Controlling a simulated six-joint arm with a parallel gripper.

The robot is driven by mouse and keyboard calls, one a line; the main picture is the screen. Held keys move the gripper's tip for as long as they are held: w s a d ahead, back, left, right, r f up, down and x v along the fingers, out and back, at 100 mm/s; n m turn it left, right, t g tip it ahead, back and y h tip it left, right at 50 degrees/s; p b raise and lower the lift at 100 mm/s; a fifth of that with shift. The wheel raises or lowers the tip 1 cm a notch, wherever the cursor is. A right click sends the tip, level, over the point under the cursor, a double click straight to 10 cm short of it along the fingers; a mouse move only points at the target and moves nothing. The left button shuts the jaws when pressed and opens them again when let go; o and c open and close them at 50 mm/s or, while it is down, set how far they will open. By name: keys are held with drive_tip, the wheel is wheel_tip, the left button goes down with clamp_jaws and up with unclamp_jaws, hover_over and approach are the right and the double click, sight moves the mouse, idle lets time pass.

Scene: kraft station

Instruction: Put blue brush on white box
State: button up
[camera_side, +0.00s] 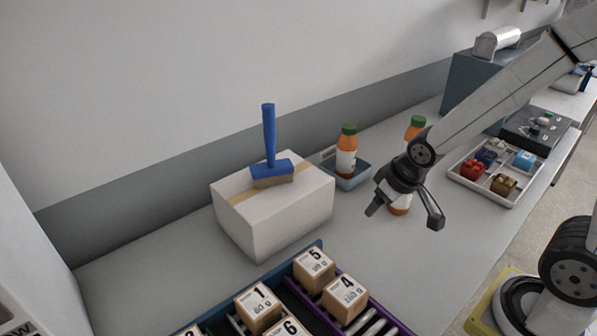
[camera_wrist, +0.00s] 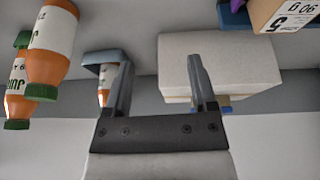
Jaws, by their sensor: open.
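The blue brush (camera_side: 271,160) stands upright on top of the white box (camera_side: 285,219), its bristles down on the box's top face and its handle pointing up. In the wrist view the white box (camera_wrist: 225,62) shows upside down behind the fingers, and a small part of the brush (camera_wrist: 222,101) shows at its edge, mostly hidden by a finger. My gripper (camera_side: 405,213) is open and empty, in the air to the right of the box and apart from the brush. Its two fingers (camera_wrist: 160,75) are spread in the wrist view.
A juice bottle (camera_side: 347,152) stands in a blue-grey bin (camera_side: 352,180) right of the box. Another bottle (camera_side: 415,128) is behind my gripper. A divided tray (camera_side: 513,191) holds small items. Numbered blocks (camera_side: 345,297) sit in front in a crate.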

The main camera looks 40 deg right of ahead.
drive_tip(key=s, duration=0.1)
drive_tip(key=s+g, duration=0.1)
drive_tip(key=s+a+f+g, duration=0.1)
drive_tip(key=s, duration=0.1)
drive_tip(key=shift+a, duration=0.1)
